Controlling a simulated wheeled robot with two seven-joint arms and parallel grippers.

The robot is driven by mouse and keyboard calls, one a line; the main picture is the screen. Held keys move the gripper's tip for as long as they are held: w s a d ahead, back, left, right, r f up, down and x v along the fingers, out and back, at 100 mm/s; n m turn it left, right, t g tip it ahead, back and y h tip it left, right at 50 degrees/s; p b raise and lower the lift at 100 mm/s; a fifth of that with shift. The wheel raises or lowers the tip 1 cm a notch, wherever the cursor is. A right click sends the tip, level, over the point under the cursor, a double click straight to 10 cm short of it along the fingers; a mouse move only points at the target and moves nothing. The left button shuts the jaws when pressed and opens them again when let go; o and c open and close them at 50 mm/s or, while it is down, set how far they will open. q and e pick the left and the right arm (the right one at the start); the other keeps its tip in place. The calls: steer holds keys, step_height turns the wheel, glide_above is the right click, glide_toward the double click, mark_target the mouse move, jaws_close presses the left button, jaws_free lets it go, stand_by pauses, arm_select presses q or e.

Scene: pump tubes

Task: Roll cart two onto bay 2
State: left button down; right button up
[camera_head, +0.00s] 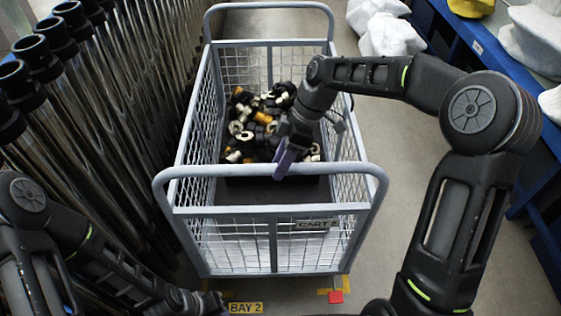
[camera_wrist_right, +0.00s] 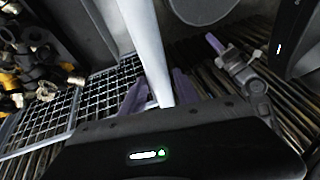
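Cart two is a grey wire-mesh cart (camera_head: 240,244) with a "CART 2" plate (camera_head: 317,224) on its near end. Its near handle (camera_head: 220,172) is a rounded grey bar, also seen in the right wrist view (camera_wrist_right: 146,45). My right gripper (camera_head: 284,161) is at this handle, right of its middle. Its purple fingers (camera_wrist_right: 158,90) lie close on both sides of the bar, seemingly shut on it. My left gripper (camera_head: 205,302) is low at the bottom left, apart from the handle; its fingers are unclear. The "BAY 2" floor label (camera_head: 246,308) lies just in front of the cart's near end.
Dark fittings (camera_head: 265,120) lie in the cart. Upright metal tubes (camera_head: 120,100) crowd its left side. A blue shelf (camera_head: 470,45) with white sacks (camera_head: 385,28) stands at the right.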

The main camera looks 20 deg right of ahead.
jaws_close()
stand_by(1.1)
